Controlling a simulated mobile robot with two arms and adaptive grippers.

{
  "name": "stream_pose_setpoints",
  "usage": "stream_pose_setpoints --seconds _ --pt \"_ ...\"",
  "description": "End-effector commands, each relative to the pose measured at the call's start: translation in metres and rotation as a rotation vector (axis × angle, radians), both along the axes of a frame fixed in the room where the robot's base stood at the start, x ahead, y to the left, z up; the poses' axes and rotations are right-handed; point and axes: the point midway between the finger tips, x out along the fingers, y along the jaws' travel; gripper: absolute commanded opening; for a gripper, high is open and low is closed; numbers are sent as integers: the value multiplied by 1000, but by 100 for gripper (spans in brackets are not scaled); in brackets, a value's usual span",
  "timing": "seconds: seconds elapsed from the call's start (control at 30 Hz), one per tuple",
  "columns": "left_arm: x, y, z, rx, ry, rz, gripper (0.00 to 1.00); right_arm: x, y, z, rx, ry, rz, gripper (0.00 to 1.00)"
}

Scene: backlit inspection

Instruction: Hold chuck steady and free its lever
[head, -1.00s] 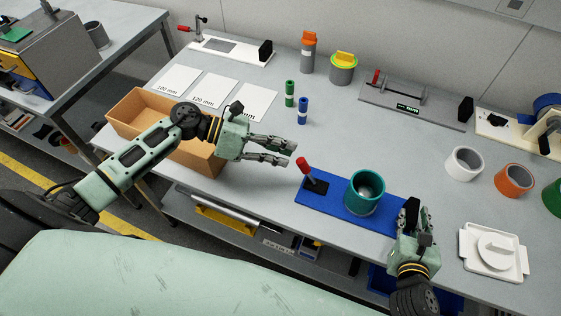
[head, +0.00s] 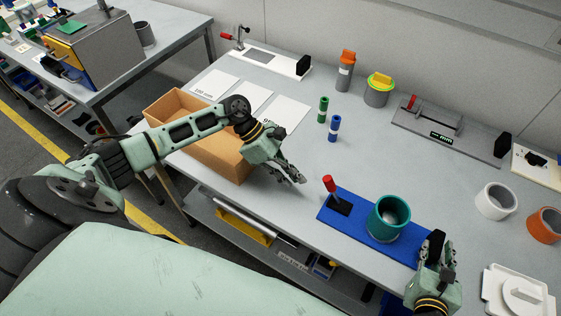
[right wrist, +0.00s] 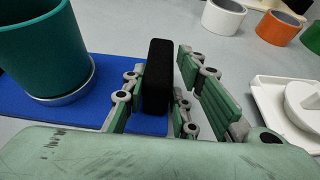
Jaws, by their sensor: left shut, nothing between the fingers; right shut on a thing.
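The chuck fixture has a blue base plate (head: 352,226) with a teal cup-like part (head: 386,222) standing on it. A red-handled lever (head: 328,185) rises upright from a black pad at the plate's left end. A black block (right wrist: 157,72) stands at the right end. My right gripper (head: 434,258) is shut on this block, with a finger on either side in the right wrist view. My left gripper (head: 298,179) is shut and empty, to the left of the lever and apart from it. The teal part's underside is hidden.
A cardboard box (head: 160,108) lies behind my left arm. Green (head: 323,109) and blue (head: 335,128) cylinders stand beyond the fixture. A white part (head: 516,292) and white (head: 496,201) and orange (head: 544,225) rings lie to the right. Table around the lever is clear.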

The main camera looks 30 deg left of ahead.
Motion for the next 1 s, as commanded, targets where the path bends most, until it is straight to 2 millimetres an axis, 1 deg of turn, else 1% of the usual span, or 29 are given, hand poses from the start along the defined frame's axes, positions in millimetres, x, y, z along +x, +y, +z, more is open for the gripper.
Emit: stream_pose_setpoints --seconds 0.03,0.07,0.1,0.3,0.43,0.83,1.0 --pt "0 -8 -8 -3 2 0 0 -2 0 -3 3 7 -2 0" --pt "2 -12 -8 -3 -2 -1 0 -2 0 -3 3 7 -2 0" --pt "4 -18 -1 -3 -6 -2 0 -2 0 -3 3 7 -2 0" --pt "7 -37 9 -1 -2 -1 0 -2 0 -3 4 7 -3 0" --pt "9 -41 12 0 -1 0 0 -2 0 -3 3 8 -2 0" --pt "9 -42 12 6 0 -1 0 -2 0 -4 3 8 -2 0" --pt "8 -46 16 62 4 -12 0 -2 0 -4 3 8 -2 0"
